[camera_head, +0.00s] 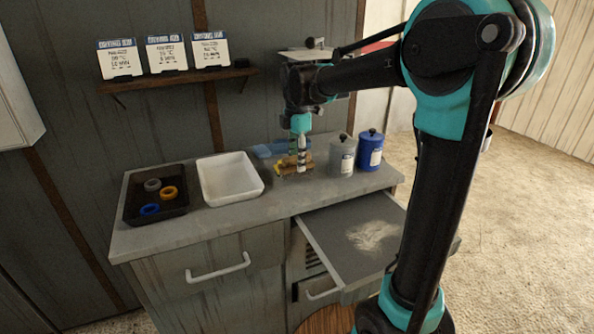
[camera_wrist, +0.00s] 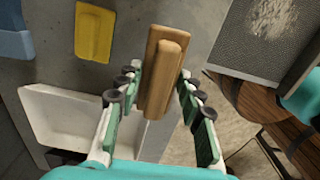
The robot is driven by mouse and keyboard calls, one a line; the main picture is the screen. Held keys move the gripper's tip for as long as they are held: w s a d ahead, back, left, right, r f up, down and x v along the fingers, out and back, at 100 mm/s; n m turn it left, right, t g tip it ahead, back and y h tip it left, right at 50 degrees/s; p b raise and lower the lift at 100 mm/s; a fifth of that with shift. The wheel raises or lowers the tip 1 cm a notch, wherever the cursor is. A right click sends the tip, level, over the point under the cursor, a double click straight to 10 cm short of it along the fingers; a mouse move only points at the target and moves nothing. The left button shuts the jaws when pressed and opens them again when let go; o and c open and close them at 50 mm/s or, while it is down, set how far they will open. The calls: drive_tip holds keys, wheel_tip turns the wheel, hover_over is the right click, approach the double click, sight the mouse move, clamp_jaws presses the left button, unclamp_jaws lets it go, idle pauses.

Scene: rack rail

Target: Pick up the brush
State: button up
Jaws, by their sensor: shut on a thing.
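The brush (camera_wrist: 165,70) is a brown wooden block with a narrower raised bar, and it lies between my gripper's green-padded fingers (camera_wrist: 158,88) in the wrist view. In the head view the brush (camera_head: 306,160) shows small and partly hidden behind my gripper (camera_head: 301,163), at the back right of the grey counter. My gripper is shut on the brush and points down. The brush's underside is hidden, and I cannot tell whether it touches the counter.
A white tray (camera_head: 203,187) and a black tray (camera_head: 129,208) with coloured rings stand left. Grey (camera_head: 342,156) and blue (camera_head: 370,150) canisters stand close right. A yellow piece (camera_wrist: 93,30) and a blue item (camera_wrist: 14,42) lie nearby. An open drawer (camera_head: 335,240) with pale powder juts out in front.

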sight(297, 156)
wheel_tip(297, 156, up, 15)
drive_tip(key=shift+f, duration=0.15)
idle(0.4)
drive_tip(key=o, duration=0.6)
drive_tip(key=c, duration=0.4)
